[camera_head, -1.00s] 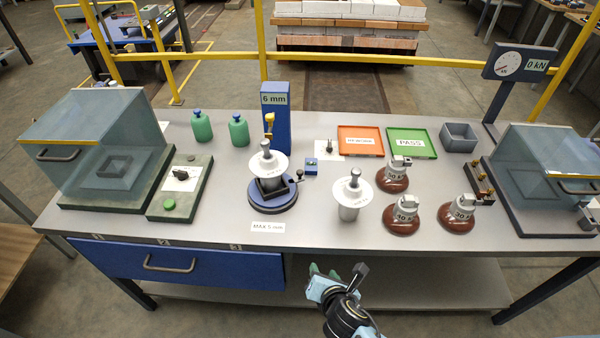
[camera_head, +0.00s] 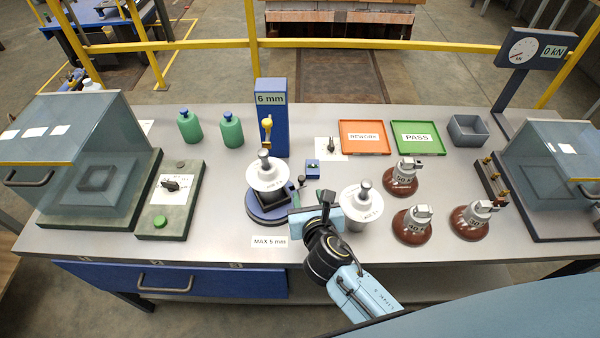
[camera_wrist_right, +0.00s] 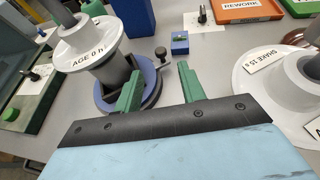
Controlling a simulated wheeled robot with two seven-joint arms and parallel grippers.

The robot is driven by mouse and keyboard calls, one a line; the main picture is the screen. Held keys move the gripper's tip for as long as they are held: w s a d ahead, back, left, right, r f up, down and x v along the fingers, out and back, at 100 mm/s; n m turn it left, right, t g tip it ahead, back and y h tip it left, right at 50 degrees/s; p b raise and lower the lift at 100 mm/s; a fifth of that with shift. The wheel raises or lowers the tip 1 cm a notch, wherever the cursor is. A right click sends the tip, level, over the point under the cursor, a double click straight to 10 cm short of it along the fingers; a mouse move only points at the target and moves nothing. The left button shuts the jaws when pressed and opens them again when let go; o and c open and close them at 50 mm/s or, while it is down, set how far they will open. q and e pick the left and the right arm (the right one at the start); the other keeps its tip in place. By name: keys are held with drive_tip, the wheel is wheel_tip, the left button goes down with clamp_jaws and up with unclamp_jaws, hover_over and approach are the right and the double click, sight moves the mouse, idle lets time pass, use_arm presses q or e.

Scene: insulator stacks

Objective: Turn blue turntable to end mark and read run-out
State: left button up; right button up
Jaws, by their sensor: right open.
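The blue turntable (camera_head: 256,208) stands near the middle of the bench, with a white insulator labelled AGE 0 h (camera_wrist_right: 88,45) in its dark holder. Its small crank knob (camera_wrist_right: 161,53) sticks out at the right side. Behind it stands a blue run-out gauge column (camera_head: 280,132) reading 6 mm, with a yellow probe (camera_head: 267,128). My right gripper (camera_wrist_right: 158,88) is open and empty. In the wrist view its green fingers point toward the knob, one on each side, with the knob beyond the tips. In the head view the arm partly hides the turntable's right front. My left gripper is out of view.
A second white insulator (camera_head: 362,202) stands close to the right of my right gripper. Several brown insulators (camera_head: 412,228) stand farther right. A MAX 5 mm label (camera_head: 269,242) lies in front. REWORK (camera_head: 364,151) and PASS (camera_head: 417,152) trays lie behind.

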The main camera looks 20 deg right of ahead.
sight(301, 177)
drive_tip(key=b+x, duration=0.1)
drive_tip(key=x, duration=0.4)
drive_tip(key=shift+w+f, duration=0.25)
drive_tip(key=shift+w, duration=0.1)
drive_tip(key=b+x, duration=0.1)
drive_tip(key=x, duration=0.2)
drive_tip(key=shift+w+d+f, duration=0.1)
drive_tip(key=shift+w, duration=0.3)
drive_tip(key=shift+w+f, duration=0.2)
drive_tip(key=shift+w, duration=0.3)
drive_tip(key=shift+c, duration=0.7)
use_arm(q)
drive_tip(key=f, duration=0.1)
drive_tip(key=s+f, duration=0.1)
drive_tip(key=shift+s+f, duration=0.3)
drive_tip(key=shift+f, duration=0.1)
use_arm(e)
clamp_jaws()
